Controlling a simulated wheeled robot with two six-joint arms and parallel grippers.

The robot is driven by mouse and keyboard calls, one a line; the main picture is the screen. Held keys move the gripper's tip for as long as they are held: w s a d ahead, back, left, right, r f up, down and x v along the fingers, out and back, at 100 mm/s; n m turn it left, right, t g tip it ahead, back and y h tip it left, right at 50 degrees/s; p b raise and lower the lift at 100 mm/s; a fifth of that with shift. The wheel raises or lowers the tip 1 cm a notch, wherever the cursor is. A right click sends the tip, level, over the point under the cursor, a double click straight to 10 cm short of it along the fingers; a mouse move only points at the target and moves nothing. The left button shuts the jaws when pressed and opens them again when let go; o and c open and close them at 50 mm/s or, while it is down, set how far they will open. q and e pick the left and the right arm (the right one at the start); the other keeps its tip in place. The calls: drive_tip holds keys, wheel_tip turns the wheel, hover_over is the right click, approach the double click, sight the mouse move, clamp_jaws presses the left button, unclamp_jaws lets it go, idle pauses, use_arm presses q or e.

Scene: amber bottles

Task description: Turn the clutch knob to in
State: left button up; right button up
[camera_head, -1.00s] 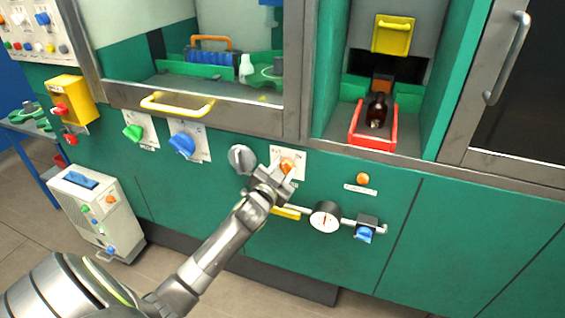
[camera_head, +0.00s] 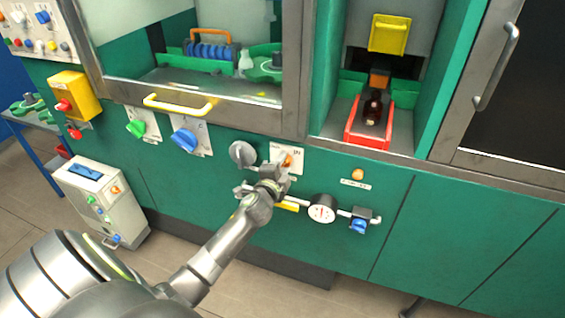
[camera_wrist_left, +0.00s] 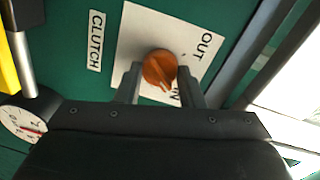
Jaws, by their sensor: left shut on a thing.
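The clutch knob (camera_head: 287,159) is orange and sits on a white plate on the green machine front. In the left wrist view the knob (camera_wrist_left: 159,68) shows between the words OUT and IN on its plate (camera_wrist_left: 137,40), with a CLUTCH label (camera_wrist_left: 95,40) beside it. Its pointer mark faces the side of the plate where IN is printed. My left gripper (camera_head: 279,168) is at the knob; in the wrist view its fingers (camera_wrist_left: 160,82) lie on either side of it, shut on it. The fingers partly cover the plate and the IN. My right gripper is not in view.
A grey knob (camera_head: 242,154) is close to the left of my gripper. A round gauge (camera_head: 321,208) and a blue valve handle (camera_head: 358,226) are below right. A small orange button (camera_head: 358,174) is to the right. A red tray (camera_head: 357,141) holds an amber bottle (camera_head: 373,108).

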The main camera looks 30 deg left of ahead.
use_arm(q)
drive_tip(key=shift+m, duration=0.5)
idle(0.3)
drive_tip(key=o, duration=1)
drive_tip(key=shift+s, duration=0.1)
drive_tip(key=v, duration=1.7)
drive_tip(key=shift+d, duration=0.25)
